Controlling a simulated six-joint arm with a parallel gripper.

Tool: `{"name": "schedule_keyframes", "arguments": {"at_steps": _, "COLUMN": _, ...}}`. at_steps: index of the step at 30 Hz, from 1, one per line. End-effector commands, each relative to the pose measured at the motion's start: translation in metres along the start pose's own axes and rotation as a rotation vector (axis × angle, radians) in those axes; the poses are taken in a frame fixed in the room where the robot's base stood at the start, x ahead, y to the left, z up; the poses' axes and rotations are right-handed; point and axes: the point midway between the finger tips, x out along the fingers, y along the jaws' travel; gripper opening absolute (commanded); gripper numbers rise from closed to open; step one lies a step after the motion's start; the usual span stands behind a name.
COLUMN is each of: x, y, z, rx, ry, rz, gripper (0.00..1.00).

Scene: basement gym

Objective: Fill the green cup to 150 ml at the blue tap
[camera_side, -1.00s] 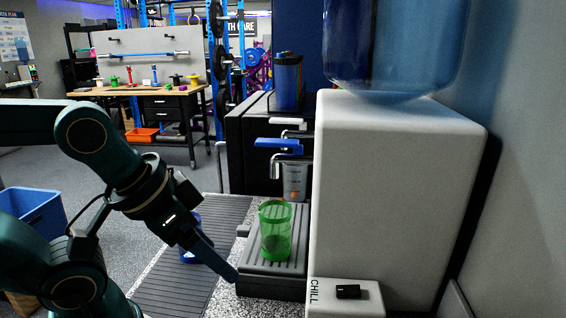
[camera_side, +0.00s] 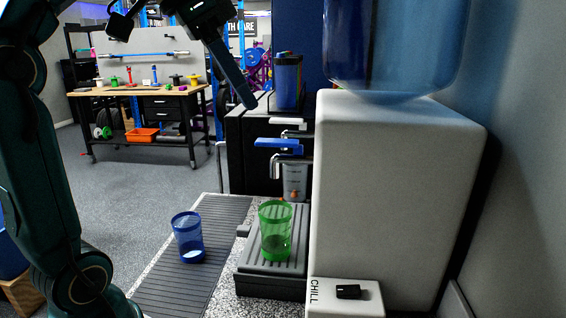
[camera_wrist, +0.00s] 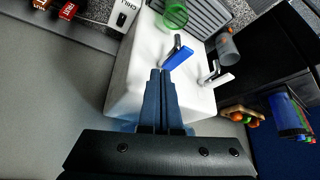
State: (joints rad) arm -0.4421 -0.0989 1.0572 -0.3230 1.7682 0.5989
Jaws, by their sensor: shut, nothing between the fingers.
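The green cup (camera_side: 275,232) stands upright on the ribbed drip tray (camera_side: 258,268), below the spout of the blue tap (camera_side: 279,143). How much water it holds I cannot tell. In the wrist view the green cup (camera_wrist: 174,13) shows at the top edge, with the blue tap's lever (camera_wrist: 179,57) in front of it. My gripper (camera_side: 249,103) is shut and empty, raised above and to the left of the blue lever in the side view. In the wrist view its fingertips (camera_wrist: 160,73) appear close to the lever, with no clear contact.
A white-handled tap (camera_side: 288,121) is behind the blue one, with a clear cup (camera_side: 295,182) beneath. A blue cup (camera_side: 188,240) stands on the ribbed mat. The white dispenser (camera_side: 390,190) carries a large bottle and fills the right. A CHILL switch (camera_side: 348,292) sits at its front.

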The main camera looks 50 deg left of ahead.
Motion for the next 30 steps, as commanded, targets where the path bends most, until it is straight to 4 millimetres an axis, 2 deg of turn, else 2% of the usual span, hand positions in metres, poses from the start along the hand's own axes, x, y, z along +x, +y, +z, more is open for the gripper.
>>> {"name": "schedule_keyframes", "arguments": {"at_steps": 3, "x": 0.002, "y": -0.026, "z": -0.008, "rx": -0.05, "ry": 0.007, "rz": -0.026, "gripper": 0.0}}
{"name": "schedule_keyframes", "arguments": {"at_steps": 7, "x": 0.009, "y": -0.039, "z": -0.005, "rx": -0.093, "ry": -0.011, "rz": -0.028, "gripper": 0.0}}
{"name": "schedule_keyframes", "arguments": {"at_steps": 11, "x": 0.014, "y": -0.04, "z": -0.005, "rx": -0.096, "ry": -0.011, "rz": -0.03, "gripper": 0.0}}
{"name": "schedule_keyframes", "arguments": {"at_steps": 24, "x": 0.052, "y": -0.04, "z": -0.004, "rx": -0.095, "ry": -0.011, "rz": -0.031, "gripper": 0.0}}
{"name": "schedule_keyframes", "arguments": {"at_steps": 30, "x": 0.059, "y": -0.041, "z": -0.004, "rx": -0.095, "ry": -0.009, "rz": -0.033, "gripper": 0.0}}
